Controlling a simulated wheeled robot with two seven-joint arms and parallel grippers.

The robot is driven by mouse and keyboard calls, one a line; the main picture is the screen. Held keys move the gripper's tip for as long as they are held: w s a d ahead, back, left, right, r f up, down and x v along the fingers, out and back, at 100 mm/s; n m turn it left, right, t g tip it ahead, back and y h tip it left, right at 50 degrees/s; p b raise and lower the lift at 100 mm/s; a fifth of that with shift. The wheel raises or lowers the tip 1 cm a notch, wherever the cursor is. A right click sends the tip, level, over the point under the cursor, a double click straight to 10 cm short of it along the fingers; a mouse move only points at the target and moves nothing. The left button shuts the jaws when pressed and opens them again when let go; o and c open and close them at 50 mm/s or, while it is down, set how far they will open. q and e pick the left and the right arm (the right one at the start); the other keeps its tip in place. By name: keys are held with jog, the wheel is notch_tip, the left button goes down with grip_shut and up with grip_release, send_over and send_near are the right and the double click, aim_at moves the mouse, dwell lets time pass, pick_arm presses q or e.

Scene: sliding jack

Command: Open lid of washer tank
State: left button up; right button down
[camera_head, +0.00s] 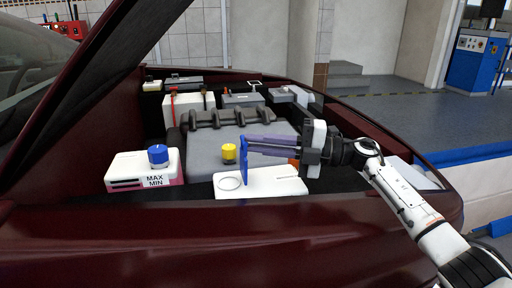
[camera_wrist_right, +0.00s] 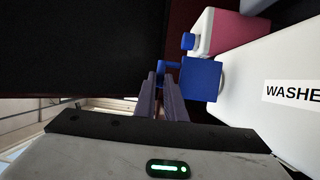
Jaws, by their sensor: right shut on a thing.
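The white washer tank (camera_head: 275,184) sits at the front of the engine bay, with a round ring-shaped opening on the left of its top. Its blue lid (camera_head: 244,163) stands upright on edge above the tank top, just right of the opening. In the right wrist view, the lid (camera_wrist_right: 201,79) is a blue square plate beside the tank (camera_wrist_right: 260,85), which bears the letters "WASHE". My right gripper (camera_head: 250,146) reaches in from the right and is shut on the lid; its fingertips (camera_wrist_right: 160,82) meet the lid's edge. My left gripper is not in view.
A white tank (camera_head: 140,168) marked MAX MIN, with a blue cap (camera_head: 158,156), stands to the left. A yellow cap (camera_head: 228,153) is on the grey engine cover (camera_head: 203,150) behind. The raised dark red hood (camera_head: 110,60) slopes overhead at left; the front body edge (camera_head: 200,235) lies nearest.

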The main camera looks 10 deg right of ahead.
dwell(0.4)
jog(key=c, duration=2.1)
grip_release()
jog(key=v, duration=1)
jog(key=shift+d, duration=0.15)
jog(key=shift+s, duration=0.1)
